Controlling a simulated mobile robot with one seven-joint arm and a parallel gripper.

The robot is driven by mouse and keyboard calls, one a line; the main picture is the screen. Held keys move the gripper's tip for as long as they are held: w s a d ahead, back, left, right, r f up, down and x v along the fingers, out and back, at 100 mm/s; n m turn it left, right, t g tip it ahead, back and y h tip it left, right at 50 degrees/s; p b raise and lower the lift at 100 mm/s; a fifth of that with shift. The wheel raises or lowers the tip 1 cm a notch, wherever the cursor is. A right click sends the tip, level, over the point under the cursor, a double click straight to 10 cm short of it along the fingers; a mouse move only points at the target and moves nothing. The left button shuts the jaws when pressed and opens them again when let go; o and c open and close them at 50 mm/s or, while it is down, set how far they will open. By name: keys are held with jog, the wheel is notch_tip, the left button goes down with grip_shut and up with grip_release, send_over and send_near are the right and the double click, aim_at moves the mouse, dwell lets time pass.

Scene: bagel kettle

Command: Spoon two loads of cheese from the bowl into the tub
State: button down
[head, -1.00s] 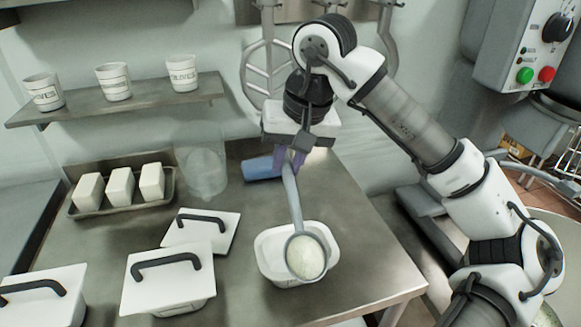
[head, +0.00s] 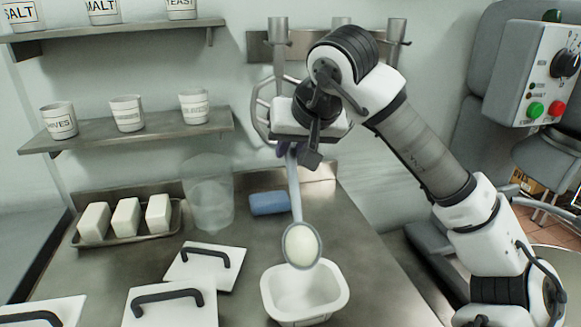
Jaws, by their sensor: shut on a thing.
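My gripper (head: 288,148) is shut on the upper handle of a grey spoon (head: 295,195). The spoon hangs down, and its bowl end holds a pale load of cheese (head: 302,244). The spoon's bowl appears just above the back rim of an open white tub (head: 340,300). The inside of the tub looks white, and I cannot tell whether any cheese lies in it. I cannot pick out a separate bowl of cheese in this view.
Behind are a tray (head: 177,222) of white blocks, a clear container (head: 209,195) and a blue object (head: 268,203). Shelves (head: 140,131) hold labelled cups.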

jog(key=s+d+r+t+y+b, duration=0.1)
jog(key=s+r+t+b, duration=0.4)
jog(key=s+b, duration=0.2)
jog(key=shift+s+d+n+t+y+b, duration=0.3)
jog(key=shift+s+d+t, duration=0.1)
jog(key=shift+s, duration=0.3)
jog(key=s+d+n+t+y+b, duration=0.1)
jog(key=s+d+t+y+b, duration=0.1)
jog(key=s+t+b, duration=0.3)
jog(key=shift+s+r+b, duration=0.45)
jog(key=shift+s+b, duration=1.6)
jog(key=shift+s, duration=0.35)
dwell(0.9)
